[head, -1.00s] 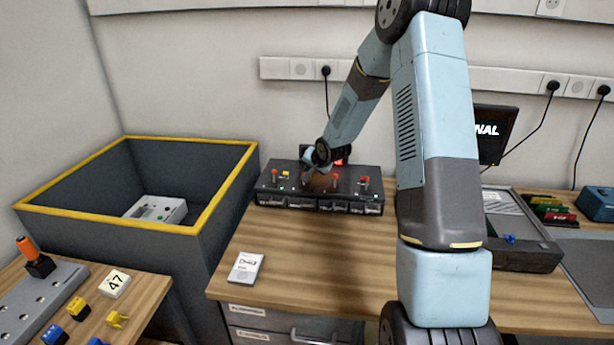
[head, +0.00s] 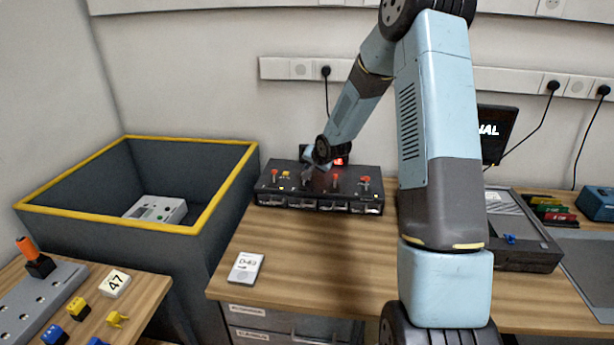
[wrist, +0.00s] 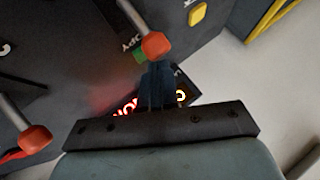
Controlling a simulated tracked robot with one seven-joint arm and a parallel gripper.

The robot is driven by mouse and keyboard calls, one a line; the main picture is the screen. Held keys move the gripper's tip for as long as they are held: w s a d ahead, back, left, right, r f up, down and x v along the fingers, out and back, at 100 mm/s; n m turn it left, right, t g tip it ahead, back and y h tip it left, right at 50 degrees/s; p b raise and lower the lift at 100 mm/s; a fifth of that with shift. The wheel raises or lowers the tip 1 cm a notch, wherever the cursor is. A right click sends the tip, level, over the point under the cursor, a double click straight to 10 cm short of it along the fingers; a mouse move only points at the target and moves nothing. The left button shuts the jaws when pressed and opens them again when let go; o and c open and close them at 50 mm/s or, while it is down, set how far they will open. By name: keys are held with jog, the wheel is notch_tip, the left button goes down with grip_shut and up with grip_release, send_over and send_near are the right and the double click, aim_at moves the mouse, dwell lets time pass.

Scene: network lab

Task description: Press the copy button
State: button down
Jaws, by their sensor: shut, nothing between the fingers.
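A black control box (head: 338,204) stands at the back of the wooden bench in the head view, with several red-knobbed levers and a yellow button (head: 286,174) on top. My gripper (head: 308,178) is over its middle. In the wrist view, my shut, empty gripper (wrist: 157,68) points at the panel. Close to its tips is a small green button (wrist: 140,55), partly covered by a red lever knob (wrist: 156,45). Beside it is a label (wrist: 130,42) whose visible letters look like "PY". I cannot tell whether the fingertips touch the button.
A lit red display (wrist: 125,108) is partly hidden behind my gripper. Another red-knobbed lever (wrist: 35,138) is at the lower left. A deep yellow-rimmed bin (head: 100,222) stands left of the bench. A white card (head: 245,268) lies on clear wood in front.

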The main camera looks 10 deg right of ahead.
jog(key=shift+r, duration=0.25)
jog(key=shift+r, duration=2.45)
